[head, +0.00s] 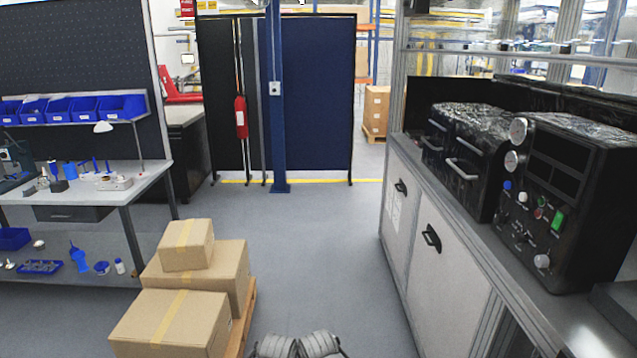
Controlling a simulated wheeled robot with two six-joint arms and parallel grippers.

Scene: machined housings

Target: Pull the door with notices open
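The door with notices (394,225) is a light grey cabinet door low on the right, under the counter, with white sheets of paper on it. It looks shut. Its black handle (401,186) is near its upper right part. A second grey door (450,280) with a black handle (431,238) is beside it, nearer to me, and also looks shut. Grey rounded parts of my own body show at the bottom middle. Neither gripper can be made out, and nothing touches the doors.
Cardboard boxes (195,280) are stacked on a wooden pallet (243,315) at lower left. A workbench (90,195) stands at the left. Black machines (560,190) sit on the counter. The grey floor (310,240) between boxes and cabinet is clear. A blue post (278,130) stands ahead.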

